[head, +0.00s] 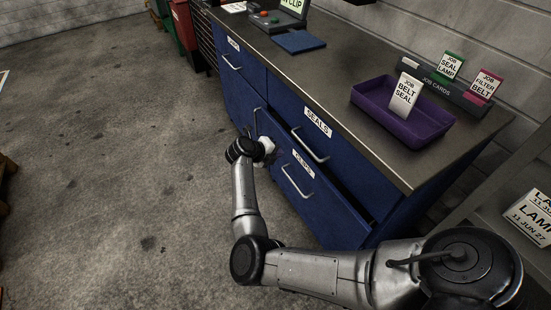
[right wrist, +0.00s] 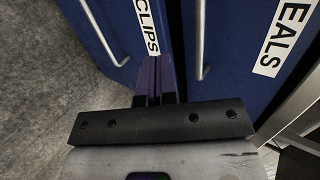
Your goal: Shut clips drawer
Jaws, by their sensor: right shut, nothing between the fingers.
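The clips drawer (head: 318,205) is a blue lower drawer of the bench. Its front stands out from the bench, with a dark gap along its top below the seals drawer. Its CLIPS label (right wrist: 147,27) and bar handle (right wrist: 98,32) show in the right wrist view. My right gripper (head: 269,149) is at the left end of the drawer front. In the right wrist view its dark fingers (right wrist: 155,78) are together and empty, close to the end of the CLIPS label. I cannot tell whether they touch the drawer. My left gripper is not in view.
The seals drawer (head: 310,147) above looks closed. On the bench top (head: 330,72) stand a purple tray (head: 432,128) with a BELT SEAL card, a job-card rack (head: 440,84) and a blue pad (head: 298,41). The floor (head: 130,150) left of the bench is clear.

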